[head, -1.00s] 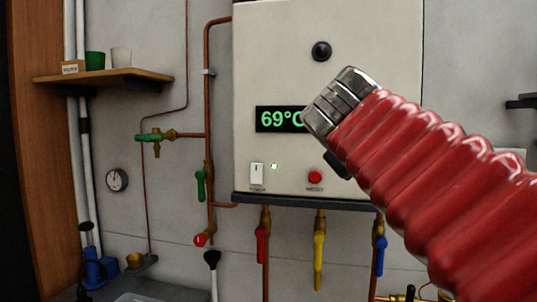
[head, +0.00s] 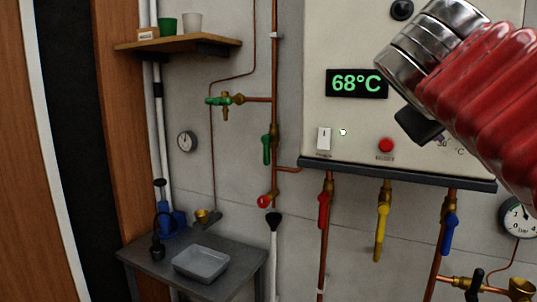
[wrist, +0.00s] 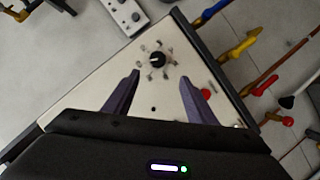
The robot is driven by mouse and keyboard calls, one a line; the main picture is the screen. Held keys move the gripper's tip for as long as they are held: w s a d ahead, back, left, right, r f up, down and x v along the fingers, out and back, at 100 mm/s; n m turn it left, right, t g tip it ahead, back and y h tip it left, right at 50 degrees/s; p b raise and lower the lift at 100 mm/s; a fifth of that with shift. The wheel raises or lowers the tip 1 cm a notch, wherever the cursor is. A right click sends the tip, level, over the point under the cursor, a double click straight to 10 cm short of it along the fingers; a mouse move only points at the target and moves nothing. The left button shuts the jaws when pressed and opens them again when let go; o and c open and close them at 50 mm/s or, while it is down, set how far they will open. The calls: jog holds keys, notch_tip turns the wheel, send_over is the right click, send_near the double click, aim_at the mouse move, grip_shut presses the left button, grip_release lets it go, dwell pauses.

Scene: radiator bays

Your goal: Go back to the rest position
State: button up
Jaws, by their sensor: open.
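My gripper (wrist: 157,98) shows in the wrist view with its two dark fingers apart and nothing between them. It faces the pale front of the boiler (wrist: 85,105), with a black knob (wrist: 157,59) beyond the fingertips and a red button (wrist: 206,93) by the right finger. In the head view my red-sleeved arm crosses the right side of the boiler (head: 330,40). The gripper's fingers cannot be made out there.
Red (head: 323,210), yellow (head: 381,230) and blue (head: 449,233) valve handles hang below the boiler. A pressure gauge (head: 518,217) is at the right. A wooden shelf (head: 180,46) and a grey bench (head: 225,255) with a tray (head: 201,263) are at the left.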

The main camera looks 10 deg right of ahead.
jog(key=w+a+f+n+g+y, duration=0.1)
jog(key=a+f+y, duration=0.25)
jog(key=f, duration=0.65)
jog(key=w+a+f+g+y, duration=0.15)
jog(key=a+f, duration=0.25)
jog(key=f, duration=0.7)
jog(key=s+a+f+y, duration=0.2)
jog(key=s+a+f, duration=0.1)
jog(key=f, duration=0.4)
jog(key=s+a+f+g+y, duration=0.1)
jog(key=s+a+f+y, duration=0.1)
jog(key=s+a+f, duration=0.2)
jog(key=s+a+f+y, duration=0.2)
jog(key=s+a+f, duration=0.2)
jog(key=f, duration=0.6)
jog(key=shift+a+f, duration=0.25)
jog(key=shift+a, duration=0.8)
jog(key=shift+s+g, duration=0.1)
jog(key=shift+g, duration=0.15)
